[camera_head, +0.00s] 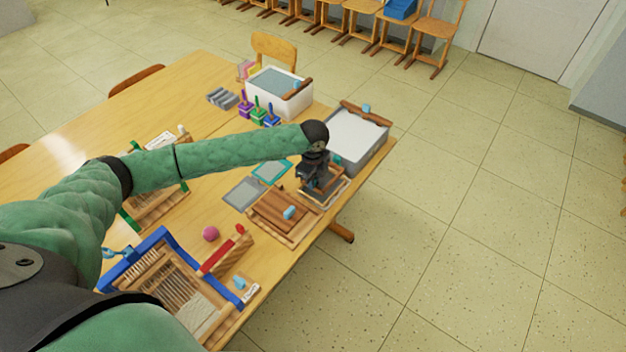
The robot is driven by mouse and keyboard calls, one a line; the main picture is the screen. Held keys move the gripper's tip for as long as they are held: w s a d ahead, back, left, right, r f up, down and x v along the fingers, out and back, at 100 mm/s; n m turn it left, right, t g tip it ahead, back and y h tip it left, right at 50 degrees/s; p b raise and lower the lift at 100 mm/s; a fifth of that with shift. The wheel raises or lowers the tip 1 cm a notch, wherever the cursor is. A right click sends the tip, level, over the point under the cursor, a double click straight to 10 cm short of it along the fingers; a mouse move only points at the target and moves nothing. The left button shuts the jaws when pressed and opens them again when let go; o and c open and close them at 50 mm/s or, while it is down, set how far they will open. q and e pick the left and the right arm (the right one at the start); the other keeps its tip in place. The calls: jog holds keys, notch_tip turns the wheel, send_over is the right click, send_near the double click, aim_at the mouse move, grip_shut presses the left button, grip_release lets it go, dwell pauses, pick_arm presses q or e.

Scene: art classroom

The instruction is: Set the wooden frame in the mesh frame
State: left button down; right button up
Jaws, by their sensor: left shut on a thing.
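My left gripper (314,184) reaches down at the table's right edge, in front of the grey tub. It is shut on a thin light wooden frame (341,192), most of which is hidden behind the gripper. A dark grey mesh surface (318,195) shows inside the wooden edges under the gripper. At this size I cannot tell the wooden frame's edge from the mesh frame's, or whether the two touch. My right gripper is not in view.
The grey tub (378,158) stands close behind the gripper. A wooden board (270,212) with a light-blue block lies just in front. Grey (243,194) and teal-edged (272,171) sheets lie left. A blue-edged loom (150,245) and pink ball (211,233) are nearer.

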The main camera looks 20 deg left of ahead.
pick_arm(q)
jog(key=shift+f, duration=0.65)
dwell(0.6)
jog(key=shift+p, duration=0.5)
dwell(0.6)
jog(key=shift+f, duration=0.75)
dwell(0.6)
dwell(0.9)
jog(key=shift+f, duration=0.65)
dwell(0.7)
jog(key=c, duration=1.5)
grip_release()
jog(key=shift+o, duration=0.2)
